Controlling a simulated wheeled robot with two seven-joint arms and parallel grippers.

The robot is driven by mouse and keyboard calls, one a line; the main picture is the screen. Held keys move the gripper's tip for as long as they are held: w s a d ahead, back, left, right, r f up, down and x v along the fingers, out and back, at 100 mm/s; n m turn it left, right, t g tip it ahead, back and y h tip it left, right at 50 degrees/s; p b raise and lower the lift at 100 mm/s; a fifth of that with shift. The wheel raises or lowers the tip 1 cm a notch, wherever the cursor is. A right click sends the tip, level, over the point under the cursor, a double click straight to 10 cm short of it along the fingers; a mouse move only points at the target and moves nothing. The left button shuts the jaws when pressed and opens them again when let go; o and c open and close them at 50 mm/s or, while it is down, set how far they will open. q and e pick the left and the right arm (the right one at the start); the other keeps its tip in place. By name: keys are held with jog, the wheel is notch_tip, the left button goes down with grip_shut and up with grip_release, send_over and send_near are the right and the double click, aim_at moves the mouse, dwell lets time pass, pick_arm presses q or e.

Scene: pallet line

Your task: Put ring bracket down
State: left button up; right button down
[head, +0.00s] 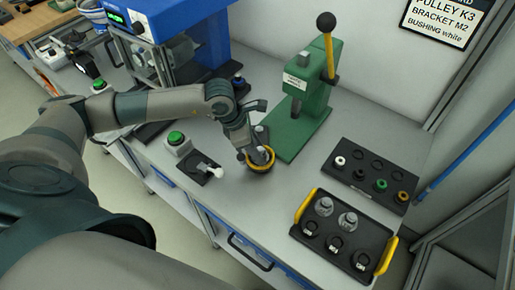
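My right gripper is out of view.
The green press (306,108) with its lever stands just behind the fixture. A black bushing tray (341,172) lies to the right. A green button box (177,143) and a small dark plate with a white-tipped switch (205,171) are left. Bench between fixture and handled tray is clear.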

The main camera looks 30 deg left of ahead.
pick_arm(q)
jog(key=shift+r, duration=0.15)
jog(key=shift+s+a+r, duration=0.1)
jog(key=shift+a+r, duration=0.1)
jog(key=shift+r, duration=0.25)
jog(key=b+v, duration=0.3)
jog(key=v, duration=0.8)
dwell(0.6)
